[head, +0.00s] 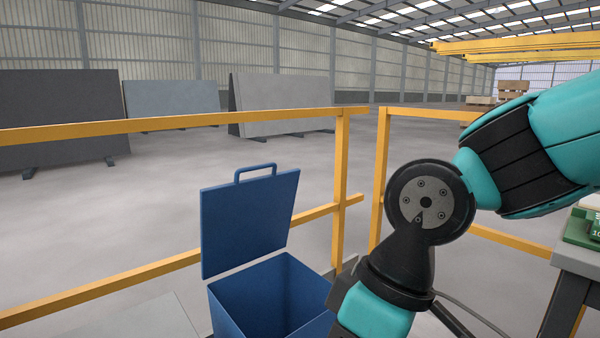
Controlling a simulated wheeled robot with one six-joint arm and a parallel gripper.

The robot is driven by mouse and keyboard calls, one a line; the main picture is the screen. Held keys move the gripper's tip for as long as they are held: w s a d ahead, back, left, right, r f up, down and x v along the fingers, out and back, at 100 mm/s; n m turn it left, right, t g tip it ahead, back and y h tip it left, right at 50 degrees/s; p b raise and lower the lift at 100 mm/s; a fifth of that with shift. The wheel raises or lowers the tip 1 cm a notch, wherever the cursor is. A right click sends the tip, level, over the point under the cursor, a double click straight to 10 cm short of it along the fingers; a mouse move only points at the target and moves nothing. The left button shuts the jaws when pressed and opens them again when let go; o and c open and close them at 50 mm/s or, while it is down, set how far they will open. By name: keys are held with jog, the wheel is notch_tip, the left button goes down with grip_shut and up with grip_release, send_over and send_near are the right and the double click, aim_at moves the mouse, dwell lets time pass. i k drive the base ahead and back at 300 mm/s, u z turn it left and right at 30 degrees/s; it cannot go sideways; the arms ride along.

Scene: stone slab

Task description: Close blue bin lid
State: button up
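The blue bin (268,300) stands on the floor at the bottom middle of the head view, its top open and its inside showing. Its blue lid (248,222) is raised and stands nearly upright at the back of the opening, with a blue loop handle (255,172) on its top edge. My arm comes in from the right and bends down beside the bin's right side, hiding part of it. My gripper is below the picture and cannot be seen.
A yellow railing (170,126) runs behind the bin, with a post (340,185) just to its right. A grey table (580,262) with a green object (580,228) is at the right edge. A pale flat surface (150,322) lies left of the bin. Stone slabs (285,105) stand far behind.

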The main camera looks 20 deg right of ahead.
aim_at(249, 219)
jog(key=u, duration=0.3)
jog(key=i, duration=1.1)
jog(key=z, duration=0.05)
